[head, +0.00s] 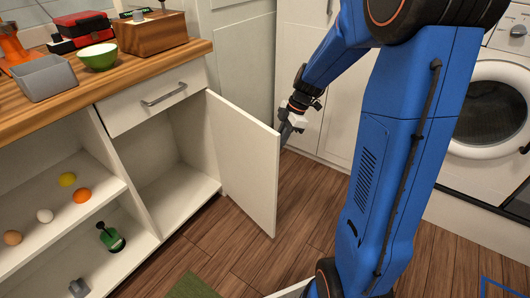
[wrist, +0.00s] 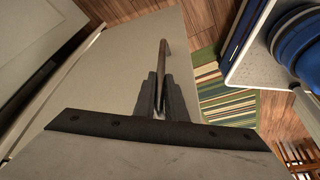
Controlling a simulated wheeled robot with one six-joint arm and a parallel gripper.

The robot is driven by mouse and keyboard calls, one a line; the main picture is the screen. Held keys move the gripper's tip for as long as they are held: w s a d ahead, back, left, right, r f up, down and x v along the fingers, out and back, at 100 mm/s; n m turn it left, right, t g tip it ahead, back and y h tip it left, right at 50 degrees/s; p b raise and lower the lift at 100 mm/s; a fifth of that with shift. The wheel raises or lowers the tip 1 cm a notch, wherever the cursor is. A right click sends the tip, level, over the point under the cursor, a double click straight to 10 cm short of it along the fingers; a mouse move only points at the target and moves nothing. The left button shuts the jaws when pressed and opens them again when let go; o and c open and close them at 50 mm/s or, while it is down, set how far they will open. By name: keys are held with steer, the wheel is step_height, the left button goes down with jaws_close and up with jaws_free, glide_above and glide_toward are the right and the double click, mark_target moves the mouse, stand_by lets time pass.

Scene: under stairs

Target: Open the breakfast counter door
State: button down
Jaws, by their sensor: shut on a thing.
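The white counter door (head: 245,165) stands swung well out from the counter, with its cupboard (head: 178,170) exposed and empty where I can see in. My gripper (head: 284,134) is at the door's free edge, on its outer side. In the wrist view my gripper (wrist: 162,80) is shut on the bar handle (wrist: 163,48), which stands out from the door's outer face (wrist: 110,75). The handle is hidden behind the door in the head view.
The wooden countertop (head: 150,58) holds a green bowl (head: 97,56), a grey bin (head: 45,78) and a red case (head: 83,27). Open shelves (head: 60,215) hold several balls or eggs. A washing machine (head: 490,110) stands right. Striped rug (wrist: 228,100) lies on the floor.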

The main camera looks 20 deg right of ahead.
steer(key=w+d+n+g, duration=0.1)
steer(key=w+d+n, duration=0.1)
steer(key=w+d, duration=0.3)
steer(key=shift+d+n, duration=0.3)
steer(key=shift+d, duration=0.75)
steer(key=c, duration=1.8)
jaws_free()
steer(key=shift+r, duration=0.1)
steer(key=v, duration=1.7)
steer(key=shift+r, duration=0.15)
steer(key=shift+s, duration=0.1)
